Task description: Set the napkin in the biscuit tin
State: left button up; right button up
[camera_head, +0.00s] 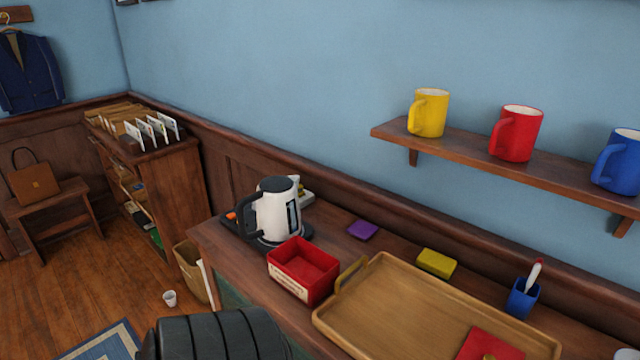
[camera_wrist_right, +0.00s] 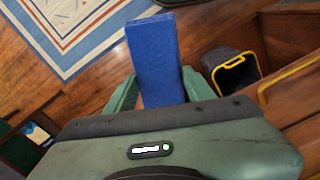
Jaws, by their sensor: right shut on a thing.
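In the wrist view my right gripper (camera_wrist_right: 155,92) is shut on a blue flat rectangular thing (camera_wrist_right: 153,50), which looks like the folded napkin. It is held over the wood floor, and its lower end is hidden between the green fingers. In the head view an open red box (camera_head: 290,282) with a pale label on its front, seemingly the biscuit tin, stands on the counter. Its visible inside looks empty. The right gripper and the blue thing are out of the head view. My left gripper is in neither view.
A kettle (camera_head: 275,212) stands behind the red box. A wooden tray (camera_head: 390,300) holding a red square (camera_head: 490,345) lies right of it. Purple (camera_head: 362,230) and yellow (camera_head: 436,263) pads and a blue cup (camera_head: 522,298) line the back. Mugs stand on the shelf (camera_head: 470,150).

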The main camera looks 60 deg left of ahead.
aim_at(303, 279)
jog(key=k+j, duration=0.15)
jog(key=j, duration=0.2)
jog(key=k+j, duration=0.1)
jog(key=j, duration=0.3)
jog(key=k+j, duration=0.15)
jog(key=j, duration=0.2)
jog(key=k+j, duration=0.1)
jog(key=j, duration=0.25)
jog(key=k+j, duration=0.15)
jog(key=j, duration=0.2)
jog(key=k+j, duration=0.1)
jog(key=j, duration=0.3)
